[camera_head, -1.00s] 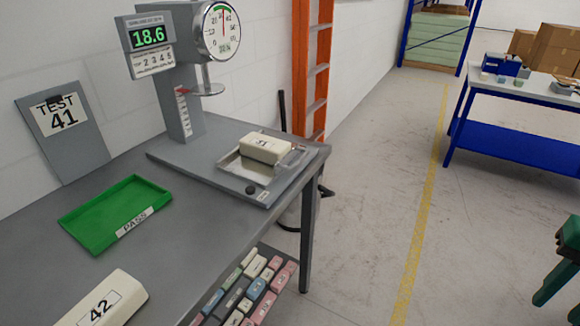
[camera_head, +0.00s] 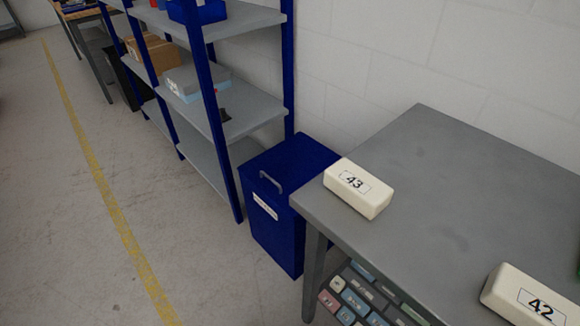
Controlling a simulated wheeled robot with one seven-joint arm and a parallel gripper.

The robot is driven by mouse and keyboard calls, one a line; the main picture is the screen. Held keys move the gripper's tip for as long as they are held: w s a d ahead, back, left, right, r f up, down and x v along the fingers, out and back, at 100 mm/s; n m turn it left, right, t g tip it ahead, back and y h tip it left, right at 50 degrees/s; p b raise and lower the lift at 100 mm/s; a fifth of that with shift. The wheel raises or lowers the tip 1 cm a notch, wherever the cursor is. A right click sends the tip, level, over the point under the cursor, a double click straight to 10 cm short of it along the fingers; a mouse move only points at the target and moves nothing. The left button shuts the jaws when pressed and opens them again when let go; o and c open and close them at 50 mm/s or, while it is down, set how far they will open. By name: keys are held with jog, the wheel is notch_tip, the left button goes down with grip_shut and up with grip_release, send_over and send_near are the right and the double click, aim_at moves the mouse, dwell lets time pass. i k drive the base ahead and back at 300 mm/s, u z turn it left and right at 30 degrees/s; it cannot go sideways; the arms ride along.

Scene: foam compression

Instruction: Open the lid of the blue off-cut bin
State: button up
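The blue off-cut bin (camera_head: 275,238) stands on the floor between the blue shelving unit and the grey table. Its lid (camera_head: 299,160) is shut and has a grey handle (camera_head: 271,183) near the left edge. A white label (camera_head: 265,206) is on the front face below the handle. The table corner and the foam block marked 43 hide part of the bin's right side. My gripper is not in view.
The grey table (camera_head: 430,180) carries foam block 43 (camera_head: 358,188) at its left corner and block 42 (camera_head: 532,298) at the right. Small labelled blocks (camera_head: 362,292) sit beneath it. The blue shelving (camera_head: 208,105) is left of the bin. Floor (camera_head: 60,220) at left is clear.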

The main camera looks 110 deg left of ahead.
aim_at(278, 172)
jog(key=u, duration=3.35)
jog(key=k, duration=0.85)
jog(key=i, duration=0.85)
jog(key=z, duration=0.1)
